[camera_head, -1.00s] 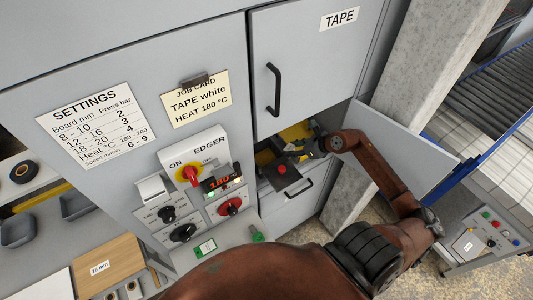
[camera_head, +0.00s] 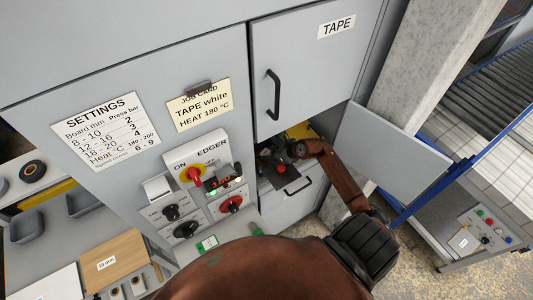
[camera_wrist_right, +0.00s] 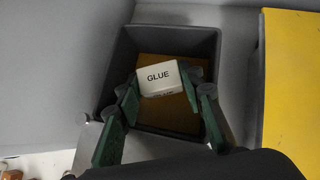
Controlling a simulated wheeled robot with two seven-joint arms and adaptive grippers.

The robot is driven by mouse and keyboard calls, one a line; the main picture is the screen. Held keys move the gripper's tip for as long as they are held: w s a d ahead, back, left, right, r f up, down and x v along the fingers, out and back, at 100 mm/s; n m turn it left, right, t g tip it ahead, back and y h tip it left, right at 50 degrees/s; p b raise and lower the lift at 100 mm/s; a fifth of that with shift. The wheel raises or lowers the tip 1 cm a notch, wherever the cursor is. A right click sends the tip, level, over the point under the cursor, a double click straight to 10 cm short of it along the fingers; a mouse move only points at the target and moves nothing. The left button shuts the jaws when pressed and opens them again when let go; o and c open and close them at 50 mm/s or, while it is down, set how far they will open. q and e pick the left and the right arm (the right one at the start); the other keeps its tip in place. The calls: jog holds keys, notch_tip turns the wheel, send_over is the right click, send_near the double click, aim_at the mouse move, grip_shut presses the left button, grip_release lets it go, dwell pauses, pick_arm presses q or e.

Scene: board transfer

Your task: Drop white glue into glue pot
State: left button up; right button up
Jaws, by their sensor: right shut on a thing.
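My right gripper (camera_head: 274,153) reaches into the open compartment under the TAPE door in the head view. In the right wrist view its green fingers (camera_wrist_right: 162,84) are shut on a white block labelled GLUE (camera_wrist_right: 160,78). The block is held over the glue pot (camera_wrist_right: 208,50), a dark grey square container with an amber-brown bottom. From this view I cannot tell how high the block is above the bottom. In the head view the gripper and wrist hide the block and most of the pot. My left gripper is not in view.
A yellow surface (camera_wrist_right: 292,80) lies just right of the pot. An open grey door panel (camera_head: 390,155) stands right of my forearm. The EDGER control panel (camera_head: 205,180) with red and black knobs is left of the compartment. A roller conveyor (camera_head: 480,125) is at the far right.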

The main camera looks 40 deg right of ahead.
jog(key=shift+w+a+f, duration=0.1)
jog(key=shift+w+f, duration=0.05)
jog(key=shift+f, duration=0.15)
